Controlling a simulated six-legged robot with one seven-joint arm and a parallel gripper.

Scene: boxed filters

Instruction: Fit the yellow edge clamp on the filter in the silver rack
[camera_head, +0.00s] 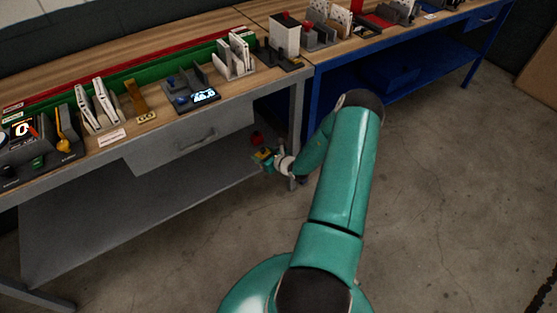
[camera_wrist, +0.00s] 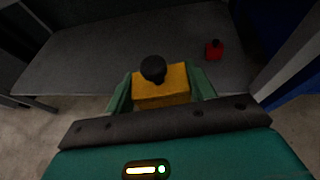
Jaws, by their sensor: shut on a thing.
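My gripper (camera_wrist: 160,90) is shut on the yellow edge clamp (camera_wrist: 162,88), a yellow block with a round black knob on top. In the head view my gripper (camera_head: 267,158) and the clamp (camera_head: 263,153) are low, beside the grey bench's front right leg, below the drawer level. Two pale racks stand on the bench top holding upright boxed filters: one at the left (camera_head: 97,107) and one nearer the bench's right end (camera_head: 235,57). I cannot tell for sure which is the silver one. Both are above and away from my gripper.
The grey bench leg (camera_head: 299,125) is close to my gripper. A blue bench (camera_head: 390,50) adjoins at right. The floor (camera_head: 450,190) is clear.

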